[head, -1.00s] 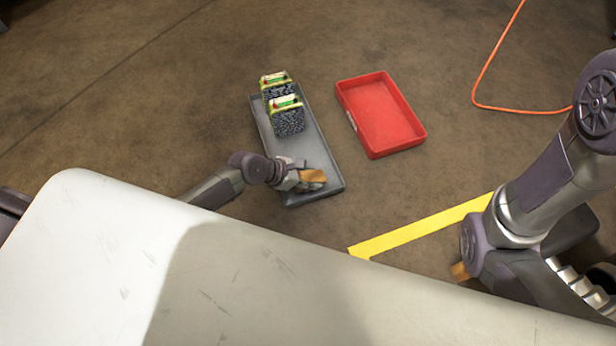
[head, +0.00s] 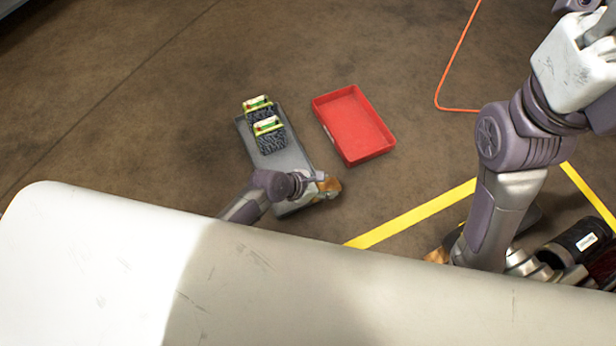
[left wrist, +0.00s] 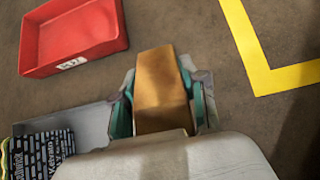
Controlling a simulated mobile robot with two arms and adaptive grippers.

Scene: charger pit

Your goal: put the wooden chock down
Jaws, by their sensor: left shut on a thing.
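My left gripper (head: 321,186) is shut on the wooden chock (head: 331,187), at the near right end of the grey tray (head: 290,160). In the left wrist view the brown chock (left wrist: 162,85) sits between the teal pads of the gripper (left wrist: 162,104). There it shows against the floor, with the grey tray (left wrist: 88,122) to the left. In the head view the chock reaches past the tray's right edge. I cannot tell its height above the floor. My right arm is at the right, but its gripper is not visible.
Two dark packs with yellow-green tops (head: 270,138) stand in the grey tray's far half. A red tray (head: 355,125) lies right of it, also in the left wrist view (left wrist: 72,36). Yellow tape (head: 415,212) and an orange cable (head: 451,68) lie on the floor. A black cylinder (head: 572,243) is at right.

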